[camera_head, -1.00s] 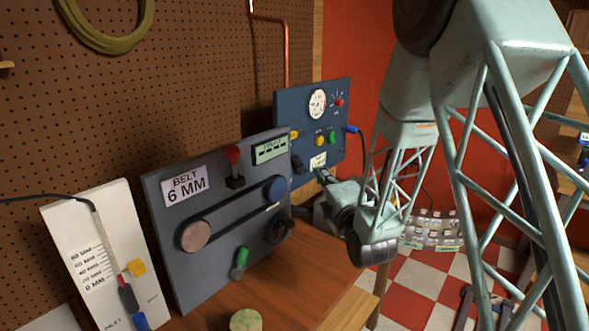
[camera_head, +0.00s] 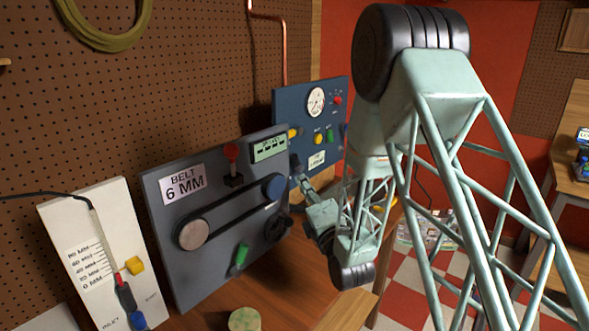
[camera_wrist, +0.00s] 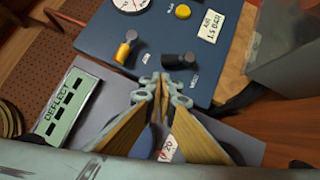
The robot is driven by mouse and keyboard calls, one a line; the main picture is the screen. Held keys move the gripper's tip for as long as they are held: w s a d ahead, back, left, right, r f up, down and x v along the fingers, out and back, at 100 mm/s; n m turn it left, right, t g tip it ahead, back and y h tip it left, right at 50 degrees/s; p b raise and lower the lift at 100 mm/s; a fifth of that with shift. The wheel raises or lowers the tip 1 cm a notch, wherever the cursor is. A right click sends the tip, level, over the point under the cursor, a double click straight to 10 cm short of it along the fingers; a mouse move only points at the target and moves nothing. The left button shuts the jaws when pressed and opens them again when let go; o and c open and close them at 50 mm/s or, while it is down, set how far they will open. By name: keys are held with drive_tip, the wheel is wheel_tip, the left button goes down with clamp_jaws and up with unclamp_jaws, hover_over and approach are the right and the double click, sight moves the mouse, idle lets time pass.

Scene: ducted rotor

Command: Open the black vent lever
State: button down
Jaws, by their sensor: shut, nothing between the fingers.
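The black vent lever (camera_wrist: 182,60) is on the blue panel, with its handle lying roughly sideways in the wrist view. In the head view a dark lever (camera_head: 296,161) shows at the panel's lower left, close to my gripper. My gripper (camera_wrist: 164,84) is shut and empty, its fingertips just below the black lever in the wrist view. I cannot tell whether they touch it. In the head view my gripper (camera_head: 302,182) is in front of the panel's lower left part, with my arm coming from the right.
The blue panel (camera_head: 290,105) also carries an orange-yellow lever (camera_wrist: 125,48), a yellow button (camera_wrist: 183,11) and a gauge (camera_head: 316,102). The grey belt panel (camera_head: 170,225) with its green-screen display (camera_head: 269,149) stands close beside my gripper. Wooden bench space is below.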

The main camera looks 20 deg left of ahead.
sight(297, 162)
drive_tip(key=x, duration=1)
idle(0.3)
